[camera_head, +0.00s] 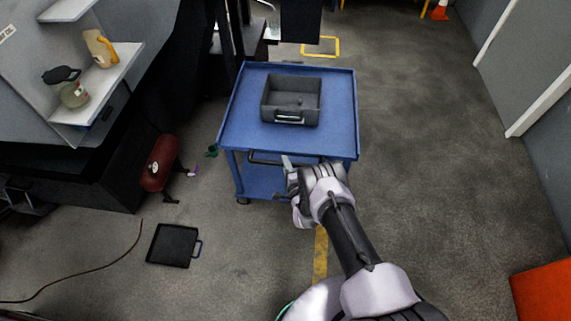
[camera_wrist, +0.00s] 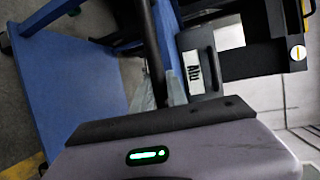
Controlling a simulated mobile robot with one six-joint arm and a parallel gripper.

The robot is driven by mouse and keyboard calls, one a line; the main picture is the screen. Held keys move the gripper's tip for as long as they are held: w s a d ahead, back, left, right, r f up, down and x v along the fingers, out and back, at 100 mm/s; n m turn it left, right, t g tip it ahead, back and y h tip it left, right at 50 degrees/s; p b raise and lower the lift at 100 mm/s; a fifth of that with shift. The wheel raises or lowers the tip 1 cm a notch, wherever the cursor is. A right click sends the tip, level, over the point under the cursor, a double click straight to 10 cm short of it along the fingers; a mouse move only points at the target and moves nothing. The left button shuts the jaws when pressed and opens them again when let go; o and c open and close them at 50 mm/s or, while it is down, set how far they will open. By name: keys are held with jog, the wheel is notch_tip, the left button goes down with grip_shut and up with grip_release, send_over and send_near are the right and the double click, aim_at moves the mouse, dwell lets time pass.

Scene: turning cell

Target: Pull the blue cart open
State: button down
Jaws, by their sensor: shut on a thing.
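The blue cart (camera_head: 239,128) stands in the middle of the head view, with a dark handle bar (camera_head: 264,160) along its near edge. My gripper (camera_head: 289,166) is at this near edge and shut on the handle bar. In the wrist view the blue cart (camera_wrist: 65,85) fills the left side, tilted by the camera angle. The dark handle bar (camera_wrist: 150,40) runs down to my gripper (camera_wrist: 160,98). The exact contact of the fingers is partly hidden by the hand.
A dark open bin (camera_head: 291,97) sits on the cart top. A black tray (camera_head: 173,245) and a red tank (camera_head: 160,165) are on the floor at left. An orange object (camera_head: 545,292) is at lower right. Floor right of the cart is clear.

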jog(key=c, duration=1.3)
grip_release()
jog(key=shift+s+d+r+p, duration=0.15)
jog(key=shift+s+d+p, duration=0.05)
jog(key=shift+s+p, duration=0.2)
jog(key=p+v, duration=0.8)
jog(key=v, duration=0.8)
jog(key=shift+s, duration=0.25)
